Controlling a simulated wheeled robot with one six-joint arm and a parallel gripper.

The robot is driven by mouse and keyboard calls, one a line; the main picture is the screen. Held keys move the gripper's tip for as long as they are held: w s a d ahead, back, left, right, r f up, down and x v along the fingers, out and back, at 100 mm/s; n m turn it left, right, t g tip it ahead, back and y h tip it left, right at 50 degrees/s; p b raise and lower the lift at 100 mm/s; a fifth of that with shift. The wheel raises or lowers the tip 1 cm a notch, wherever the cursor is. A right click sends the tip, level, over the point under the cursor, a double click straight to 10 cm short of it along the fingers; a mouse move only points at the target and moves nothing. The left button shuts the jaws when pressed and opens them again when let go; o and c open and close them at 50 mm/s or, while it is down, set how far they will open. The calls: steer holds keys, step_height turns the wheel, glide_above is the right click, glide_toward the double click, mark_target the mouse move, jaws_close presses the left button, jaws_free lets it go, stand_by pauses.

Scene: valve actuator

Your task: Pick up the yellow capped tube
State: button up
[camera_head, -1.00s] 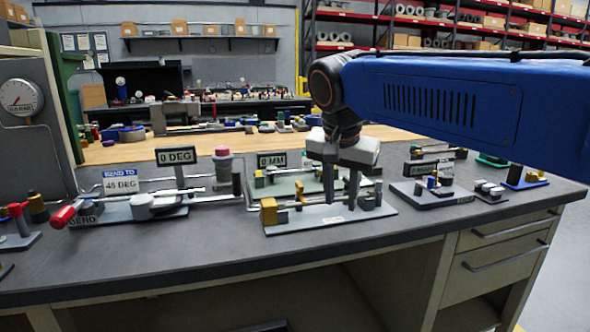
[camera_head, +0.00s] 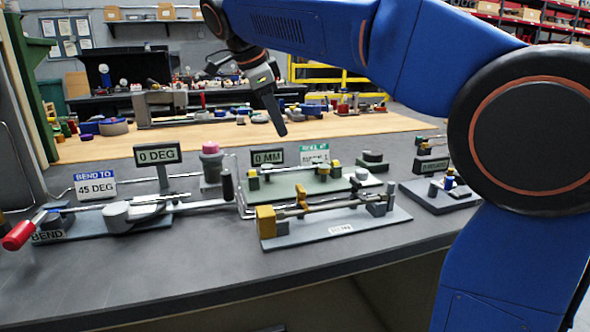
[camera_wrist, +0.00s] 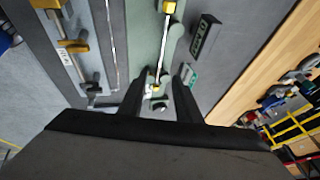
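A thin shiny tube (camera_head: 290,169) with yellow ends lies across small supports on a green plate (camera_head: 300,187). In the wrist view the tube (camera_wrist: 163,42) runs from a yellow cap (camera_wrist: 169,7) at the top to between my fingers, where another small yellow part (camera_wrist: 155,87) shows. My gripper (camera_head: 281,130) hangs tilted above and behind the green plate in the head view, apart from the tube. In the wrist view my gripper (camera_wrist: 165,72) has its two fingers spread, with nothing held between them.
A grey fixture (camera_head: 335,226) with a yellow block stands in front of the green plate. A bending fixture (camera_head: 122,214) with a red handle is on the left. A "0 MM" sign (camera_head: 268,157) stands behind the plate.

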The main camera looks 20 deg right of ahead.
mark_target(296, 169)
steer(key=x, duration=1.4)
steer(key=shift+w+d+f, duration=0.1)
steer(key=shift+d, duration=0.05)
steer(key=shift+c, duration=0.3)
jaws_close()
